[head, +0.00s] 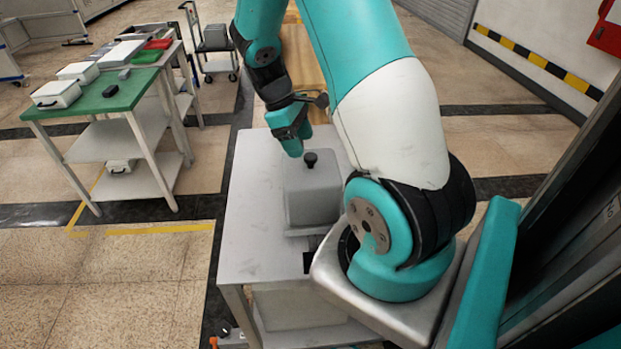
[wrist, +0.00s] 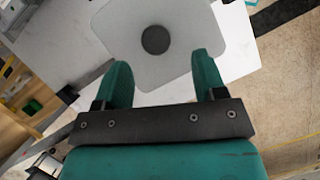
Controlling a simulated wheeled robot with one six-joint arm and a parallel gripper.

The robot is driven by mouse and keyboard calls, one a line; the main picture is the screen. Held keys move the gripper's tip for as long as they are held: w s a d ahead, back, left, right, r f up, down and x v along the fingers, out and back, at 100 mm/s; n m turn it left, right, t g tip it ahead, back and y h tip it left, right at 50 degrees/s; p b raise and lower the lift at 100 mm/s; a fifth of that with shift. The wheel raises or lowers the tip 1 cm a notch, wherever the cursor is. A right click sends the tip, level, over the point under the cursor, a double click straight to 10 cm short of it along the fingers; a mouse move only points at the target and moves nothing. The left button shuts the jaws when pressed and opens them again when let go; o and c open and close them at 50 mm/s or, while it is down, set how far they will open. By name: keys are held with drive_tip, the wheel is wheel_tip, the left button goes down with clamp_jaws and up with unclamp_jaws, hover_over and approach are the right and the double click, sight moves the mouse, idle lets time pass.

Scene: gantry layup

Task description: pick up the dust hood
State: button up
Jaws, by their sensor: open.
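The dust hood (head: 313,196) is a grey box-shaped cover with a black round knob (head: 311,159) on top. It stands on a light grey table (head: 256,225) beside my arm's base. In the wrist view the hood's pale top (wrist: 185,25) lies beyond my fingers, with the dark knob (wrist: 155,40) roughly centred between and ahead of the fingertips. My gripper (wrist: 162,70) is open with nothing between its teal fingers. In the head view my gripper (head: 292,150) is above the hood's upper left edge, close to the knob; the fingers partly overlap each other there.
A green-topped table (head: 100,105) at the left holds white boxes, a black item and several trays. A cart (head: 212,50) stands behind it. A wooden surface (head: 303,65) lies behind my gripper. The grey table's left part is clear.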

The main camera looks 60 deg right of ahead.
sight(310, 156)
drive_tip(key=x, duration=0.2)
drive_tip(key=p+x, duration=0.2)
drive_tip(key=x, duration=0.1)
drive_tip(key=shift+s+d+f, duration=0.2)
drive_tip(key=shift+s+d, duration=0.1)
clamp_jaws()
